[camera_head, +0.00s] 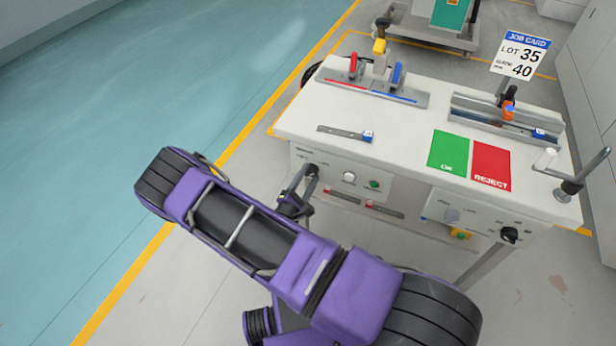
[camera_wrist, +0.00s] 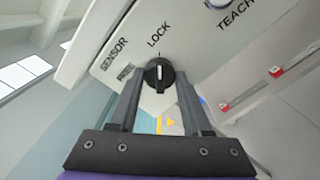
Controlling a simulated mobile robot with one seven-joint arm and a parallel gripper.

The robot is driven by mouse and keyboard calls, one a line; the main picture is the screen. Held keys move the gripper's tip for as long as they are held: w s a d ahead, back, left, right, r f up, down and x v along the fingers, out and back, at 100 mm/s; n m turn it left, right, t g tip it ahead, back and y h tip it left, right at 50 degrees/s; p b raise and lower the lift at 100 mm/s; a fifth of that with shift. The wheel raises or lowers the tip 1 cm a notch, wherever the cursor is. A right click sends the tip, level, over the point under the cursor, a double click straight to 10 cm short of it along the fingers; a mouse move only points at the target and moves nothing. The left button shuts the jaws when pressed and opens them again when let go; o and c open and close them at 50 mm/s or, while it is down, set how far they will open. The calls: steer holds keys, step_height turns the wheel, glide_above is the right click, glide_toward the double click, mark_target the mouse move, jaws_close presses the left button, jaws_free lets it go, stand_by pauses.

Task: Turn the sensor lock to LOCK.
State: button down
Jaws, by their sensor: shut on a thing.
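The sensor lock is a black round knob (camera_wrist: 158,75) on the white panel in the wrist view, with a white pointer line that stands upright in the picture. The word LOCK is printed above it and SENSOR to the upper left; a smaller word at its left is too blurred to read. My gripper (camera_wrist: 157,82) is shut on the knob, one finger on each side. In the head view my gripper (camera_head: 303,183) is at the left end of the bench's front panel, partly covering the knob (camera_head: 312,169).
The white bench (camera_head: 400,130) carries a green OK mat (camera_head: 448,152), a red REJECT mat (camera_head: 491,166) and several fixtures. A white knob (camera_head: 349,177) and green button (camera_head: 374,184) are right of my gripper. A crank (camera_head: 569,186) stands at the right. The floor left is clear.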

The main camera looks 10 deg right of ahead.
steer(key=shift+c, duration=1.7)
jaws_free()
steer(key=v, duration=1.7)
steer(key=shift+s+a+p, duration=0.15)
steer(key=shift+p, duration=0.15)
